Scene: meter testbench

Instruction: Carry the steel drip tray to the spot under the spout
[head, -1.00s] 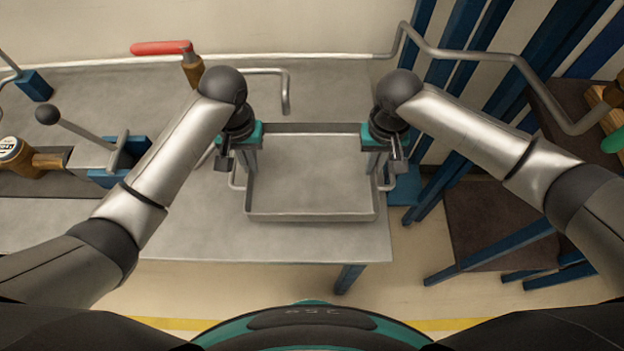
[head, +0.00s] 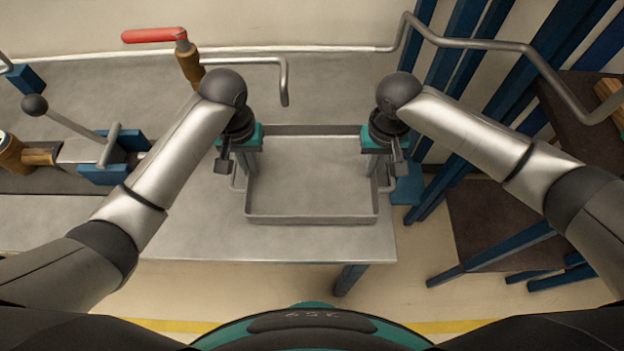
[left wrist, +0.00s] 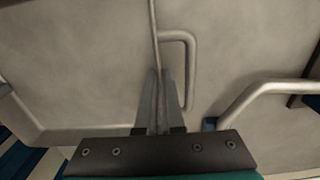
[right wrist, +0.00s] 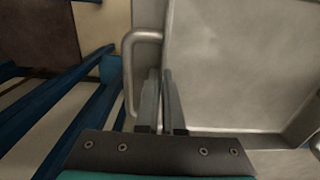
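The steel drip tray (head: 312,185) is a shallow rectangular pan with a loop handle at each side, level and empty, over the bench's right end. My left gripper (head: 245,170) is shut on its left wall; the left wrist view shows the fingers (left wrist: 155,105) on the thin wall beside the handle. My right gripper (head: 377,170) is shut on the right wall; the right wrist view shows the fingers (right wrist: 161,105) either side of it. The bent pipe spout (head: 284,88) points down behind the tray, left of its middle. I cannot tell the gap under the tray.
The metal bench (head: 310,243) has bare top in front of the tray. A red-handled valve (head: 155,35) stands at the back left. A lever clamp with a blue base (head: 110,172) is at the left. Blue posts (head: 450,70) and a dark stool (head: 490,220) stand at the right.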

